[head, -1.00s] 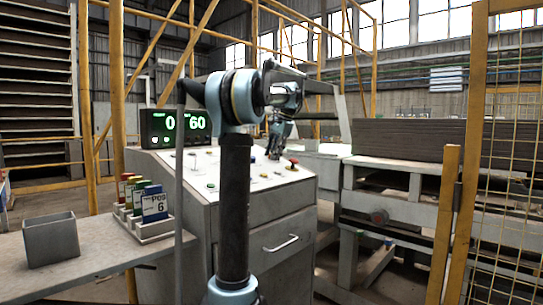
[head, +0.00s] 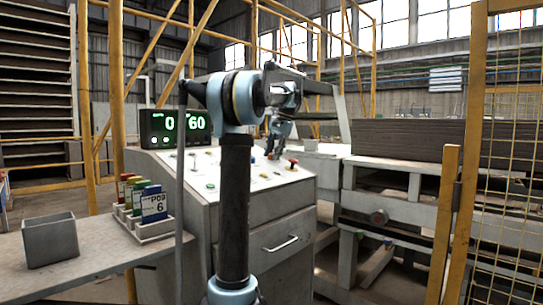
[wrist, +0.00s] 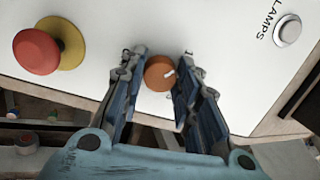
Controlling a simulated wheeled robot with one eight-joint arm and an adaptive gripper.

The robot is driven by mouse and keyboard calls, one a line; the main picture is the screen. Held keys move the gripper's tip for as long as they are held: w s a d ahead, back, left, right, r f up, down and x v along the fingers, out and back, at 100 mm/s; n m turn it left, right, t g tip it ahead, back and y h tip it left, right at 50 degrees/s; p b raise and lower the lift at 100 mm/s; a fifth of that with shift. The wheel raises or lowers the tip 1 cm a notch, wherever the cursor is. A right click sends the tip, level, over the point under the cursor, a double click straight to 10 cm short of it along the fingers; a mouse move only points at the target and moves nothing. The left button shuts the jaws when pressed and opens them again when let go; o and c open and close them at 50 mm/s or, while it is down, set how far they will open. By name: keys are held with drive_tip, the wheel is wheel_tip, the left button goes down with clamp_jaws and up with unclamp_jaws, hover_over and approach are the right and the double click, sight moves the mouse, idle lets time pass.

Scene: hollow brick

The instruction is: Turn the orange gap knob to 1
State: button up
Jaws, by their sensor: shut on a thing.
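The orange gap knob (wrist: 157,74) is a small round knob on the white panel in the wrist view. A short white mark on its face points toward the right. My gripper (wrist: 162,62) is shut on the knob, with one blue-grey finger at each side of it. In the head view my gripper (head: 275,145) is down at the far right part of the console's sloped top, and the knob is too small and covered to make out clearly.
A red mushroom button (wrist: 36,52) on a yellow base stands left of the knob. A button by the "LAMPS" label (wrist: 287,31) is at the right. A display (head: 176,128) shows green 0 and 60. A grey bin (head: 50,240) is on the left bench.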

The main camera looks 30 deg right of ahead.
drive_tip(key=shift+w, duration=0.1)
drive_tip(key=o, duration=1.1)
drive_tip(key=shift+a, duration=0.1)
drive_tip(key=shift+c, duration=0.2)
drive_tip(key=v, duration=1.2)
drive_tip(key=shift+w, duration=0.1)
